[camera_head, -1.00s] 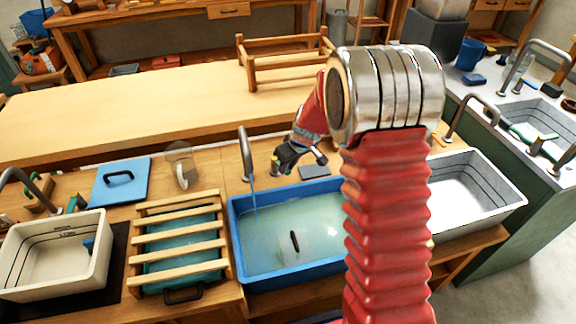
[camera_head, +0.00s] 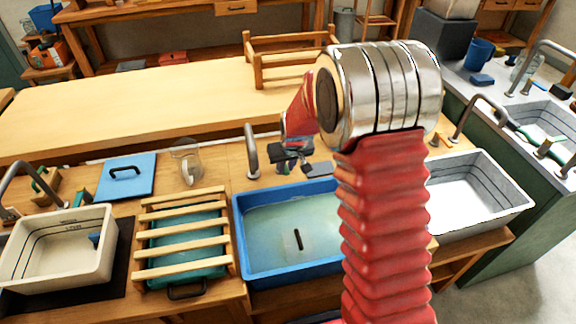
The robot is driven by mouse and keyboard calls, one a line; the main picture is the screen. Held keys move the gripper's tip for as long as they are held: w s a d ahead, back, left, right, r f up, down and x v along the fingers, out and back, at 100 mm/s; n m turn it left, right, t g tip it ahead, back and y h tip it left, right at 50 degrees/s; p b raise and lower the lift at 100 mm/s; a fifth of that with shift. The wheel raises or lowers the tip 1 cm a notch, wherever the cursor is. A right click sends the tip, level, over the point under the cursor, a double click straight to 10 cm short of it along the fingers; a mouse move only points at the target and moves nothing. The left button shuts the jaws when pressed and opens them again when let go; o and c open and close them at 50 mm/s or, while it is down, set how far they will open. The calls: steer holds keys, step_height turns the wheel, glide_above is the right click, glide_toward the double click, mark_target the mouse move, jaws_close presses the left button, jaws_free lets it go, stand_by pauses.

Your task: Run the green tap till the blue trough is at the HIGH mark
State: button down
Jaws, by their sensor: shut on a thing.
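The blue trough (camera_head: 241,232) stands in the bench at centre and holds pale greenish water (camera_head: 270,232). Its right end is hidden behind my arm. I cannot read a HIGH mark on it. A grey curved tap (camera_head: 251,152) stands behind the trough's back left, its spout over the trough. No stream shows under it. My gripper (camera_head: 290,160) is just right of this tap, behind the trough's back rim. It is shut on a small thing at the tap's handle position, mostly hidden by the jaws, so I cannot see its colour.
A slatted wooden rack (camera_head: 184,245) over a teal tub and a cream basin (camera_head: 104,250) stand left. A grey basin (camera_head: 525,203) stands right. A clear jug (camera_head: 186,160) and a blue board (camera_head: 125,180) are behind. The long wooden table (camera_head: 150,110) is mostly bare.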

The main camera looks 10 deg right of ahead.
steer(key=shift+a+m, duration=0.3)
steer(key=shift+m, duration=0.2)
steer(key=c, duration=1.6)
jaws_free()
steer(key=shift+c, duration=0.2)
steer(key=v, duration=1.3)
steer(key=shift+s+r, duration=0.2)
steer(key=shift+r, duration=0.05)
steer(key=shift+a, duration=0.1)
